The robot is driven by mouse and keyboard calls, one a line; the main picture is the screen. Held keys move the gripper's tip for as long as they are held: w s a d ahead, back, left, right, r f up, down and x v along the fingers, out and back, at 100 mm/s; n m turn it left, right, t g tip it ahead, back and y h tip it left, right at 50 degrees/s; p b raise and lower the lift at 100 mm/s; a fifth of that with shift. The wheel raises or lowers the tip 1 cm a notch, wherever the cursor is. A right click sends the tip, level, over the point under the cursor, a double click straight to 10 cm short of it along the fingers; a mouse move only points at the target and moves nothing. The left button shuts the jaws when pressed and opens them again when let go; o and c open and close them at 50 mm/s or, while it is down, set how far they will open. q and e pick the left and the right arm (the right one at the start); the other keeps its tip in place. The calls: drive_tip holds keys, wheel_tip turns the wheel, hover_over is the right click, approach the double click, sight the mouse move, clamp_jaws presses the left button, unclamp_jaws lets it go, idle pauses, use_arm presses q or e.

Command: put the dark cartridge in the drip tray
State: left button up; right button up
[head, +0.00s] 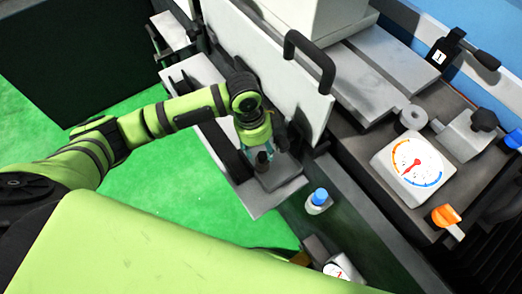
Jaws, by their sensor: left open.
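My left gripper (260,150) points down over a grey shelf beside the machine. It is open. A small dark cylinder, which looks like the dark cartridge (262,158), shows right at its fingertips. I cannot tell whether the fingers touch it. Below and around it is a shallow grey tray (286,184), which looks like the drip tray. The cartridge appears over or in this tray; the gripper partly hides its base. My right gripper is not in view.
A white upright panel with a black handle (310,60) stands just behind the gripper. A blue-capped bottle (317,202) stands to the right of the tray. A white dial gauge (412,168) and an orange knob (446,215) are farther right. Green floor (170,215) is clear at left.

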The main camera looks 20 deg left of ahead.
use_arm(q)
wheel_tip(320, 180, up, 9)
drive_tip(key=a, duration=0.1)
drive_tip(key=shift+s+a+r, duration=0.15)
drive_tip(key=shift+a+r, duration=0.05)
idle(0.5)
